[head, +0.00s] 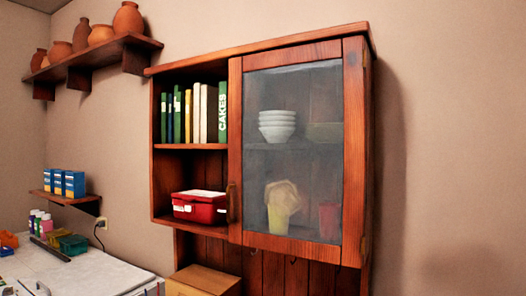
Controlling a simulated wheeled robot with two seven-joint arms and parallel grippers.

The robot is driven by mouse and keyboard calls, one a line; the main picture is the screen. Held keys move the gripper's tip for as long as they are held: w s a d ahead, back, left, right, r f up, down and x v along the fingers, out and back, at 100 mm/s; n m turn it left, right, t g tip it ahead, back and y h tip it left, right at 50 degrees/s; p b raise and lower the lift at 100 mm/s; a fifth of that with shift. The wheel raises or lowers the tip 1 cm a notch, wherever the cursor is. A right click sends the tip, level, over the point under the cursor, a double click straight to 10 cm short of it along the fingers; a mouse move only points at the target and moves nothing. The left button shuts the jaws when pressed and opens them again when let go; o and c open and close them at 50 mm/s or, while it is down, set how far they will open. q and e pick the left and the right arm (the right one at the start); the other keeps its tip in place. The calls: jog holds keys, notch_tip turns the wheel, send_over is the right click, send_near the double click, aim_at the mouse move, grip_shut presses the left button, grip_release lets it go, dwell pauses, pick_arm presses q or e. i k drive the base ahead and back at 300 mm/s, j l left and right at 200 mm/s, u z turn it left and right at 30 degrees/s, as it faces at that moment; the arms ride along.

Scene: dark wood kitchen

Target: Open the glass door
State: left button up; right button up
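The glass door (292,190) is the right-hand front of a wooden wall cabinet (261,50). It has a wooden frame around a greyish see-through pane and looks shut, flush with the cabinet front. A small dark handle (231,203) sits on the left side of its frame, low down. Through the glass I see stacked white bowls (277,126), a yellow cup (280,212) and a reddish cup (328,220). Neither of my grippers is in the head view.
The cabinet's open left side holds several books (195,114) and a red box (199,206). A cardboard box (202,281) stands below. A white counter (85,275) with small items is at lower left. Clay pots (128,19) stand on a high shelf. The wall right of the cabinet is bare.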

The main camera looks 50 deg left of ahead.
aim_at(350, 252)
jog(key=u, duration=1.65)
